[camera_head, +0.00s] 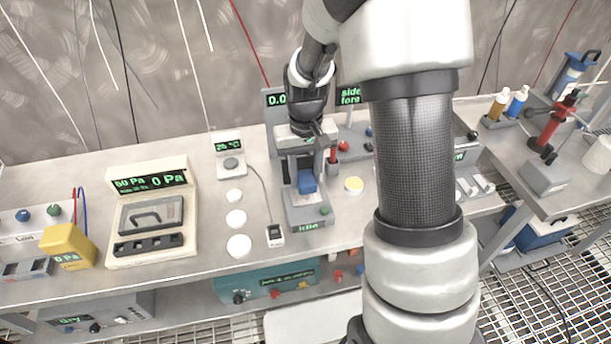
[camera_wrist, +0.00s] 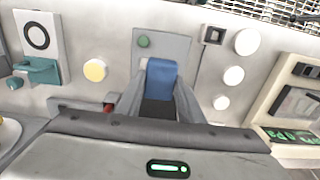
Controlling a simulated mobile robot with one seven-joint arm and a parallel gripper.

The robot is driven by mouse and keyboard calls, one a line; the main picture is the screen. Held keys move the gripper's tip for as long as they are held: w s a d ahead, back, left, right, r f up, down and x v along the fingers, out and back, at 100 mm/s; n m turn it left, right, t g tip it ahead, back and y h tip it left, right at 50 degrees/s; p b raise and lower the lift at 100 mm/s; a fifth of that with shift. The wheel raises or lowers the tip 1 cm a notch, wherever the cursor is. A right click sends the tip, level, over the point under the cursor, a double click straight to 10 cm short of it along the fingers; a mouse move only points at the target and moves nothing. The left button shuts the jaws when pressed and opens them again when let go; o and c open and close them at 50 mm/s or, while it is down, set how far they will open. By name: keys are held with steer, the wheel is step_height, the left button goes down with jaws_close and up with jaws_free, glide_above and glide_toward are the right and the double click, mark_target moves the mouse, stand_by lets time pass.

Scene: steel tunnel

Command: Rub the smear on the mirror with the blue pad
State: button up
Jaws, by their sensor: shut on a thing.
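The blue pad (camera_head: 307,182) is a small block at the tips of my gripper (camera_head: 306,172), over a grey stand (camera_head: 309,217) with a green button on the bench. In the wrist view the pad (camera_wrist: 162,80) sits between my two fingers, which are shut on it. A dark area shows just below the pad there. The grey plate (camera_wrist: 176,46) of the stand lies beyond the pad. I cannot make out a mirror face or a smear; the pad and gripper cover part of the stand. Whether the pad touches the stand cannot be told.
A yellow disc (camera_head: 354,184) lies right of the stand. Several white discs, among them one at the front (camera_head: 239,245), and a small cabled box (camera_head: 275,235) are to its left. A cream pressure meter (camera_head: 150,212) stands farther left. Bare bench lies in front of the meter.

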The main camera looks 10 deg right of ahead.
mark_target(306, 177)
steer(key=shift+r+p, duration=1.05)
steer(key=shift+r, duration=0.45)
steer(key=shift+f, duration=0.1)
